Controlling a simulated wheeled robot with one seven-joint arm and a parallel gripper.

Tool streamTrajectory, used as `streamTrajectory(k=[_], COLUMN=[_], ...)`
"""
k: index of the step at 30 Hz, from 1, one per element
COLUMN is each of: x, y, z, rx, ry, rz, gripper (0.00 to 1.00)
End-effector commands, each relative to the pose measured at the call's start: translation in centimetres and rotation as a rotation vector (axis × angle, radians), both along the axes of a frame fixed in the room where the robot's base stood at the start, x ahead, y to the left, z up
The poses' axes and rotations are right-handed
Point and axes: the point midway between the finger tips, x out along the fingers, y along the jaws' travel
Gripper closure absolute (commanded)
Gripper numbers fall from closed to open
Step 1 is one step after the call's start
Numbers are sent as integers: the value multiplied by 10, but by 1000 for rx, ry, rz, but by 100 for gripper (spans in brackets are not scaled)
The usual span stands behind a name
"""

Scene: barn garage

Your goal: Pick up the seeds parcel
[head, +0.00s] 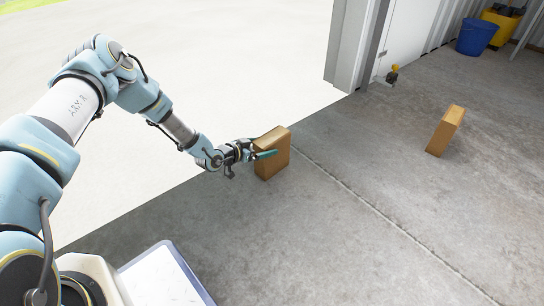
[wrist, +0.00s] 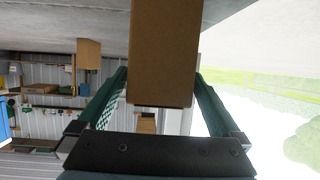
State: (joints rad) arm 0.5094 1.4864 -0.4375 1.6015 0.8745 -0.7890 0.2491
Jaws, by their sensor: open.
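Two plain brown parcels stand upright on the concrete floor, and I can read no label on either. The near parcel (head: 274,162) is at my gripper (head: 262,153) in the head view. In the wrist view this parcel (wrist: 163,45) fills the space between the two green fingers of my gripper (wrist: 161,76). The fingers are open, one on each side of it, with a narrow gap showing. The far parcel (head: 446,131) stands well to the right, and a brown box, likely it, shows at left in the wrist view (wrist: 89,54).
The concrete floor (head: 350,240) around the parcels is clear. A door frame (head: 350,45) stands behind the near parcel. A blue bucket (head: 477,37) and a yellow bucket (head: 502,25) are at the back right. Bright open ground lies to the left.

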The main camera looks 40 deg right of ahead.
Motion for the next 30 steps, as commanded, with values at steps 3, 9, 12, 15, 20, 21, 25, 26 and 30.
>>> streamTrajectory(k=[3,9,12,15,20,21,25,26,30], x=[0,0,1,1,1,1,1,1,1], y=[-14,-40,-46,-47,-47,-47,-47,-47,-47], z=[-8,-16,-16,-16,-15,-15,-15,-15,-15], rx=[-1,0,-1,0,1,1,1,1,1], ry=[-1,-1,0,0,0,0,0,0,0], rz=[-1,-1,0,0,0,0,0,0,0], gripper=[0,0,0,0,2,7,21,25,40])
